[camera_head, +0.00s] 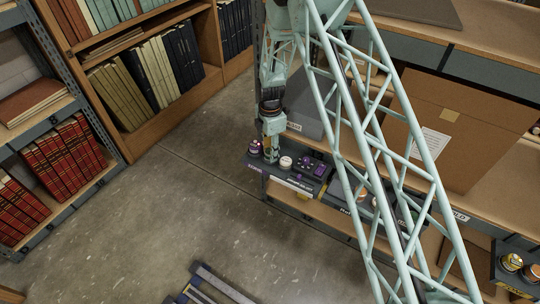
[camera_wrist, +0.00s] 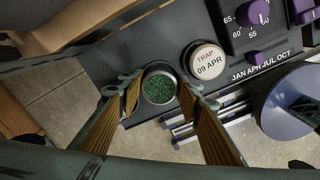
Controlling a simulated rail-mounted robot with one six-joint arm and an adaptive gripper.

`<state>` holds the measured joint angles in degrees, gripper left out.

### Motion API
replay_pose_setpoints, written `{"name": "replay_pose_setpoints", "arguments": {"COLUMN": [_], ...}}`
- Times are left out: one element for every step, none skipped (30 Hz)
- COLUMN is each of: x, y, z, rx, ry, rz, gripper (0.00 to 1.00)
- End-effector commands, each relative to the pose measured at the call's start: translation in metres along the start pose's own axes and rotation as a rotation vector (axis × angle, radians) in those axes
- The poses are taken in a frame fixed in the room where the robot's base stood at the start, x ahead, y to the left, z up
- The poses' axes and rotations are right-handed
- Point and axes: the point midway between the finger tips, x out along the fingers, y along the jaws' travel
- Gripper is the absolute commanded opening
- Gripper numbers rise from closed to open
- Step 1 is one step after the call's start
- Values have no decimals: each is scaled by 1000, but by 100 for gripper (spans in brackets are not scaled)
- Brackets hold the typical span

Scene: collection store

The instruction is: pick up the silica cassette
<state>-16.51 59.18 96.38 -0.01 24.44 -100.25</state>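The silica cassette, a small round dark-rimmed cup of green granules (camera_wrist: 160,88), shows in the wrist view in a dark panel. My gripper (camera_wrist: 160,98) is open, with one finger on each side of the cassette. A small gap seems to show on both sides; I cannot tell how far the fingertips reach down. In the head view my gripper (camera_head: 271,155) points down at the left end of the dark unit on the shelf, and I cannot make out the cassette there.
A round white-topped trap marked 09 APR (camera_wrist: 208,60) stands close to the right finger. Purple knobs (camera_wrist: 257,13) and a large pale disc (camera_wrist: 291,103) are further right. The dark unit (camera_head: 297,181) sits at the shelf's edge. A cardboard box (camera_head: 460,125) stands behind. Floor (camera_head: 190,200) at left is clear.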

Motion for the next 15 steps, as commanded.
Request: {"name": "replay_pose_setpoints", "arguments": {"x": [0, 0, 0, 0, 0, 0, 0, 0, 0, 0, 0, 0, -1, -1, -2], "y": [0, 0, 0, 0, 0, 0, 0, 0, 0, 0, 0, 0, 0, 0, 0], "z": [0, 0, 0, 0, 0, 0, 0, 0, 0, 0, 0, 0, 0, 0, 0], "rx": [0, 0, 0, 0, 0, 0, 0, 0, 0, 0, 0, 0, 0, 0, 0], "ry": [0, 0, 0, 0, 0, 0, 0, 0, 0, 0, 0, 0, 0, 0, 0], "rz": [0, 0, 0, 0, 0, 0, 0, 0, 0, 0, 0, 0, 0, 0, 0], "gripper": [27, 24, 21, 19, 19, 19, 19, 19, 19, 19, 19, 19, 19, 19, 19]}}
